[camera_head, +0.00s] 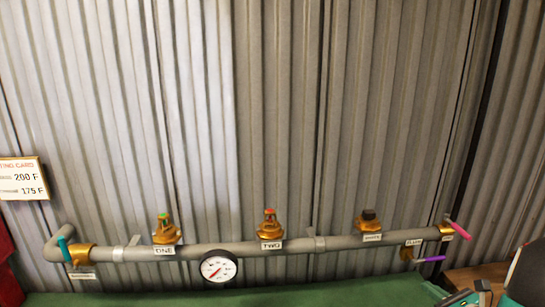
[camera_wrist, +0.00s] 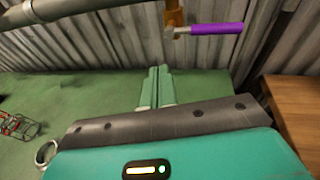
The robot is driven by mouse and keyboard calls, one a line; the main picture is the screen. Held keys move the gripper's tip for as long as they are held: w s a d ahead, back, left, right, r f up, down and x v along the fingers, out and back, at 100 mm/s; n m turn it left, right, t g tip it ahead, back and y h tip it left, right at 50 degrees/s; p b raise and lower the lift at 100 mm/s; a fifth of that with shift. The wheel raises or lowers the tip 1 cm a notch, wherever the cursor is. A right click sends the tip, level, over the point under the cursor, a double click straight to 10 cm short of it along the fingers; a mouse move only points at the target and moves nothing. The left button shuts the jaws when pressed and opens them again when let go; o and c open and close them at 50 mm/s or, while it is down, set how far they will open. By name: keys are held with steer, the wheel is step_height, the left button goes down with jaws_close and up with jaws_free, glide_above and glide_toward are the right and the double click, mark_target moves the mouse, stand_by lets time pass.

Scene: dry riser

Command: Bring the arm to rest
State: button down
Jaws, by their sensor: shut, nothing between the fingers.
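My gripper (camera_wrist: 157,72) shows in the wrist view. Its two pale green fingers lie side by side, shut, with nothing between them. They point toward the corrugated wall, above or over a green surface (camera_wrist: 85,95). A valve with a purple lever (camera_wrist: 217,28) is beyond the fingertips, up and to the right, and apart from them. In the head view the purple lever (camera_head: 431,259) is near the right end of the pipe. Teal and dark parts at the lower right corner there seem to be my arm; the fingers cannot be made out.
A grey pipe (camera_head: 200,250) runs along the wall with brass valves, a round gauge (camera_head: 219,267), a teal lever (camera_head: 65,249) and a pink lever (camera_head: 461,230). A card (camera_head: 22,179) hangs left. A wire object (camera_wrist: 20,127) lies left; a wooden surface (camera_wrist: 298,105) is right.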

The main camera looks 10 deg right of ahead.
steer(key=a+r+n+g+y, duration=0.35)
steer(key=a+n, duration=0.45)
steer(key=a, duration=0.5)
steer(key=a+r+n+g+y, duration=0.3)
steer(key=a+n+g, duration=0.35)
steer(key=a, duration=0.65)
steer(key=s+a+r+n+h, duration=0.5)
steer(key=s+a+n+h, duration=0.3)
steer(key=n, duration=1.1)
steer(key=s+a, duration=0.1)
steer(key=s, duration=0.3)
steer(key=shift+a, duration=0.15)
